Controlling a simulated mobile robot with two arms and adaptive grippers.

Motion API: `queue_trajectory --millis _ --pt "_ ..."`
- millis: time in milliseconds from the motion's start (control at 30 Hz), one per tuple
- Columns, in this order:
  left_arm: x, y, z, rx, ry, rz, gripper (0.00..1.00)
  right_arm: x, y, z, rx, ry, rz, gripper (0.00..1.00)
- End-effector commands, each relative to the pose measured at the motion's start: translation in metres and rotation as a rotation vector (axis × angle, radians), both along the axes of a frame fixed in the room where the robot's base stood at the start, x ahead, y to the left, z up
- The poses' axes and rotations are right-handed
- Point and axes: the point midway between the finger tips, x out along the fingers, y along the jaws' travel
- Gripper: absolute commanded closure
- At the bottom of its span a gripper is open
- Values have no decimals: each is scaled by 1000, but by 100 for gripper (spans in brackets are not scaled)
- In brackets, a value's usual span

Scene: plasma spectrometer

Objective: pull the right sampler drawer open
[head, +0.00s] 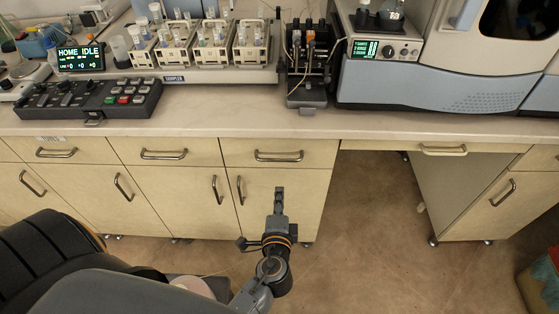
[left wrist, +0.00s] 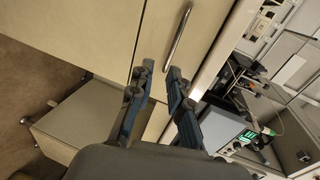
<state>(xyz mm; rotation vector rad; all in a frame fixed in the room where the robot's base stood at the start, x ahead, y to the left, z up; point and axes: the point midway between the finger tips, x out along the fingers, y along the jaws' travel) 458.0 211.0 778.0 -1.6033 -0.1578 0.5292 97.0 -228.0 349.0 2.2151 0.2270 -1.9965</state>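The right sampler drawer (head: 320,153) is a pale wood-coloured front under the counter, below the sampler (head: 215,73). It looks shut, flush with its neighbours. Its metal bar handle (head: 279,156) runs sideways; a bar handle, likely the same one, shows in the left wrist view (left wrist: 179,38). My left gripper (head: 279,192) is below and in front of this handle in the head view, apart from it. In the left wrist view my left gripper (left wrist: 160,68) has its two fingers apart with nothing between them, the tips short of the handle. My right gripper is not in view.
A cabinet door with a vertical handle (head: 240,190) is below the drawer. Two more drawers with handles (head: 164,154) (head: 56,153) lie left. The counter edge (head: 200,131) overhangs above. Right of the cabinet is an open knee space with bare floor (head: 375,200).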

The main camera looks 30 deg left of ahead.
Motion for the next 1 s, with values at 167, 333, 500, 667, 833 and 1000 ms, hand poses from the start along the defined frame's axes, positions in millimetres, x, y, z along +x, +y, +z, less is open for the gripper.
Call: queue_trajectory --millis 167,333,500,667,833,1000 --pt "10 8 19 38 -34 14 82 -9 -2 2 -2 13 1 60" --pt "36 21 14 39 -34 14 82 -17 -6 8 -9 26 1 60" --pt "69 37 6 36 -34 14 82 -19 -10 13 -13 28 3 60" --pt "97 50 -1 36 -33 13 82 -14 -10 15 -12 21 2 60" --pt "116 59 -7 34 -32 12 82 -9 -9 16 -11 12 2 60" --pt "123 63 -9 34 -31 12 82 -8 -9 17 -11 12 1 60"
